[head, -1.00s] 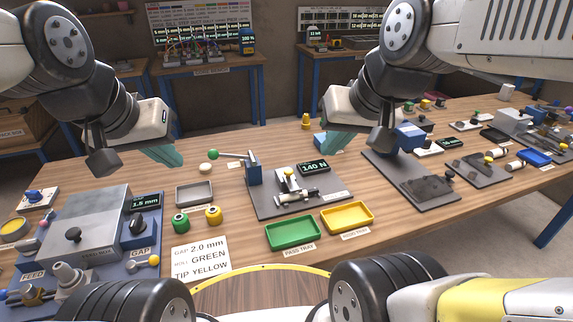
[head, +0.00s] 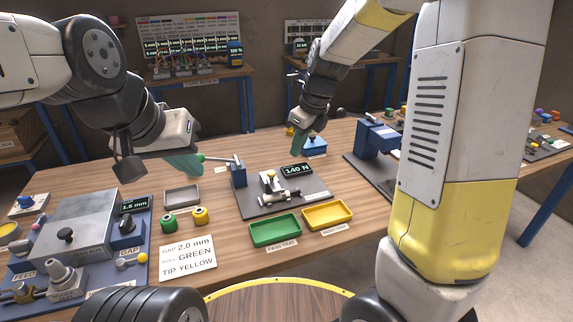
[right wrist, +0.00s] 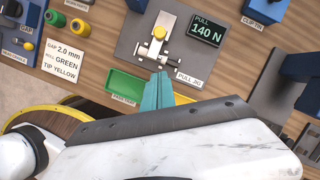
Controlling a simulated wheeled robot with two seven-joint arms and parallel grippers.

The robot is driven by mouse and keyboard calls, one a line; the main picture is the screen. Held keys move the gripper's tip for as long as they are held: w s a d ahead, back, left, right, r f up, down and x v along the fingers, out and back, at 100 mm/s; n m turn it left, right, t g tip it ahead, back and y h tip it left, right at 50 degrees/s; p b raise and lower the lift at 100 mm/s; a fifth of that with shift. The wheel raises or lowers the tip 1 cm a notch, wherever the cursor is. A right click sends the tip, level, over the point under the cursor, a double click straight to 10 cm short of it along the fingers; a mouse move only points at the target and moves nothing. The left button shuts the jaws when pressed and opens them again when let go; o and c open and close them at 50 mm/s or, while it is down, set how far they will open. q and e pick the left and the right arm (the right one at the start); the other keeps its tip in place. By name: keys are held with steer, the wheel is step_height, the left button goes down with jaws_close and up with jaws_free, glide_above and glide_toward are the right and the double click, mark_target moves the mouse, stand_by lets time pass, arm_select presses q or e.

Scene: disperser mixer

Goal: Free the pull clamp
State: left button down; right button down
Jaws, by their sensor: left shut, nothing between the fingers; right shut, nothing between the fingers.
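The pull jig is a grey plate (head: 312,190) near the table's middle, with a small silver clamp (head: 266,188) and a yellow knob (head: 271,175). The clamp also shows in the right wrist view (right wrist: 152,52), with its yellow knob (right wrist: 159,32). A lever with a green ball (head: 200,157) extends left from the jig's blue post (head: 238,175). My left gripper (head: 190,168) is shut and empty beside the green ball; contact cannot be told. My right gripper (head: 297,142) is shut and empty, above the table; its teal fingers (right wrist: 158,92) overlap the jig's front edge in the right wrist view.
A display (head: 297,169) reads 140 N. A green tray (head: 275,231) and a yellow tray (head: 327,214) lie before the jig. Green (head: 168,222) and yellow (head: 200,216) spools and a grey tray (head: 182,195) stand left. A blue press (head: 378,140) stands right.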

steer(key=f+m, duration=0.1)
glide_above(275, 181)
steer(key=s+d, duration=0.2)
steer(key=f, duration=1)
steer(key=shift+s+f, duration=0.1)
steer(key=shift+s, duration=0.1)
steer(key=shift+w+a+f, duration=0.1)
steer(key=shift+w+a, duration=0.2)
steer(key=shift+w, duration=0.15)
steer(key=shift+w, duration=0.1)
